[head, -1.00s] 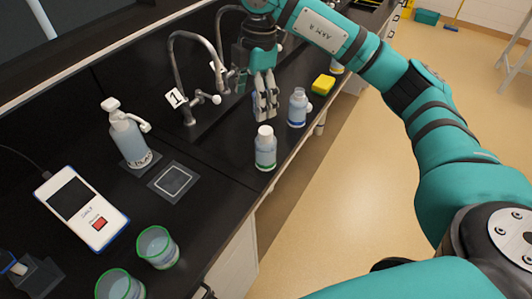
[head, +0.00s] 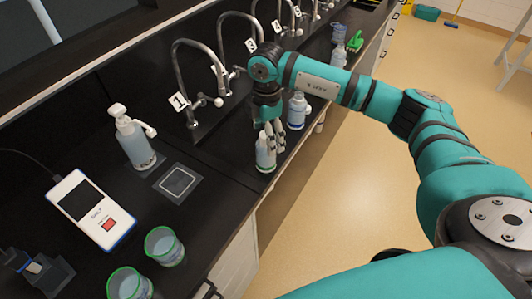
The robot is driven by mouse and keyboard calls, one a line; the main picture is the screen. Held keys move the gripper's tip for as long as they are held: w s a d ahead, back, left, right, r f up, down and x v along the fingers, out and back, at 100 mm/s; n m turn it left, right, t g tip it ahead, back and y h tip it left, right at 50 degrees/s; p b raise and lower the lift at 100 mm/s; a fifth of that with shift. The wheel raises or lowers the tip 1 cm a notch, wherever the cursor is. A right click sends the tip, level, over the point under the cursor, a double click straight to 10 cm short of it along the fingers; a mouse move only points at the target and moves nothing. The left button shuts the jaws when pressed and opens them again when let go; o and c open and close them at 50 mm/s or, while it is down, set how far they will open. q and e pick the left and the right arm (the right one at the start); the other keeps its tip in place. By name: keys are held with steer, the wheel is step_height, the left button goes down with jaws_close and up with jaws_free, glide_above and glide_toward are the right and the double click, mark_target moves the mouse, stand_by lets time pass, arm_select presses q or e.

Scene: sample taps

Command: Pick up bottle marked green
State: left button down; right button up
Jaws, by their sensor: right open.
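The bottle marked green (head: 263,158) stands upright near the front edge of the black bench. It is pale with a green band low on its side. My right gripper (head: 275,145) is over it, pointing down and open, with its fingers beside the bottle's upper part. The cap is hidden by the gripper, and I cannot tell whether the fingers touch the bottle. A similar bottle with a blue mark (head: 297,112) stands just behind, to the right. My left gripper is not in view.
Several numbered taps (head: 184,85) line the back. The bench between the pad and the green-marked bottle is clear.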

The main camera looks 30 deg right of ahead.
steer(key=f+p, duration=0.1)
steer(key=f, duration=0.2)
steer(key=shift+w+d+f+p, duration=0.1)
steer(key=shift+w+f+p, duration=0.1)
steer(key=shift+f+p, duration=0.15)
steer(key=shift+f, duration=0.35)
steer(key=shift+c, duration=0.2)
steer(key=shift+r, duration=0.1)
jaws_close()
steer(key=shift+w, duration=0.1)
